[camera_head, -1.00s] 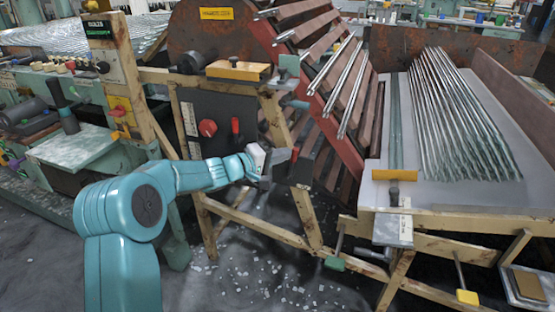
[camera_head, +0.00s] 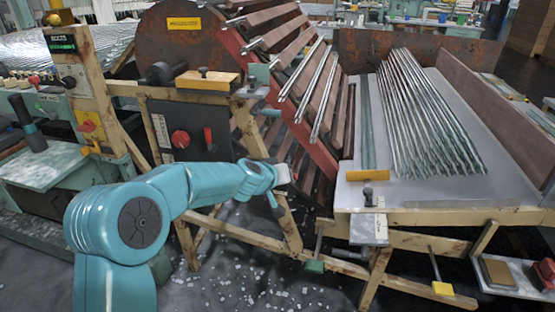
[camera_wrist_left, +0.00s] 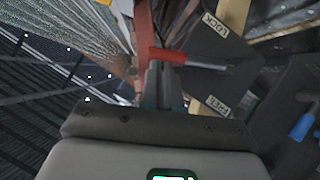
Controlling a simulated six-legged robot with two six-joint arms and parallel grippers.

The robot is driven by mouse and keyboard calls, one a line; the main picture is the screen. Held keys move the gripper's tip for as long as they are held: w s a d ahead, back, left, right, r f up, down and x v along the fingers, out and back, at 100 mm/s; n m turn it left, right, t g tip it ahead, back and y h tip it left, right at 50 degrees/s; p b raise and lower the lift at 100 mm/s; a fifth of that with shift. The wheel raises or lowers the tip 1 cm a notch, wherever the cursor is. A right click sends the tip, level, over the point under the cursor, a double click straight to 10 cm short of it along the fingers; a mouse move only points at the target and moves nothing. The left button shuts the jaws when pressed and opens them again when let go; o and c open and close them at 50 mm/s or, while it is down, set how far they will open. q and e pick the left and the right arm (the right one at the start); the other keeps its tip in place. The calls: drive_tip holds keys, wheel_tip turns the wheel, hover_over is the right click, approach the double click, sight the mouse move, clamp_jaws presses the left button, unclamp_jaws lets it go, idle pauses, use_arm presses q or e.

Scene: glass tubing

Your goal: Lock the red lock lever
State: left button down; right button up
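The red lock lever (camera_wrist_left: 167,56) shows in the left wrist view as a red grip on a thin metal shaft. It lies across a dark plate (camera_wrist_left: 200,75), between a LOCK label (camera_wrist_left: 215,25) and a FREE label (camera_wrist_left: 217,104). My left gripper (camera_wrist_left: 162,75) has its narrow grey fingers close together, their tips at the red grip; whether they are closed on it is unclear. In the head view my left gripper (camera_head: 283,175) is in front of the wooden frame, below the tilted rack; the lever cannot be made out there. My right gripper is not in view.
A dark panel with a red knob (camera_head: 180,139) and a separate small red lever (camera_head: 209,139) stands left of the gripper. Metal rods lie on the slanted rack (camera_head: 300,80). A tray of glass tubes (camera_head: 425,110) is at right. A blue handle (camera_wrist_left: 303,127) shows at the wrist view's right.

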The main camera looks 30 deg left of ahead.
use_arm(q)
drive_tip(key=shift+w+d+f+m+g+y+p, duration=0.15)
drive_tip(key=shift+d+f+m+y+p, duration=0.15)
drive_tip(key=shift+d+f+p, duration=0.45)
drive_tip(key=shift+w+d+f+m+g+y+p, duration=0.15)
drive_tip(key=shift+f+m+y+p, duration=0.25)
drive_tip(key=shift+p, duration=0.65)
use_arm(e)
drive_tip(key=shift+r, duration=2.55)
use_arm(q)
drive_tip(key=shift+s, duration=0.1)
drive_tip(key=w+a+r+p+v, duration=0.1)
drive_tip(key=p+v, duration=0.3)
drive_tip(key=v, duration=0.8)
drive_tip(key=shift+d+r+p, duration=0.3)
drive_tip(key=shift+r+p, duration=0.05)
drive_tip(key=shift+r, duration=0.55)
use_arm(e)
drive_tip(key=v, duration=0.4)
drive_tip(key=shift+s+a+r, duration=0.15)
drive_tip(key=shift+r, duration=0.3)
use_arm(q)
drive_tip(key=shift+s, duration=0.1)
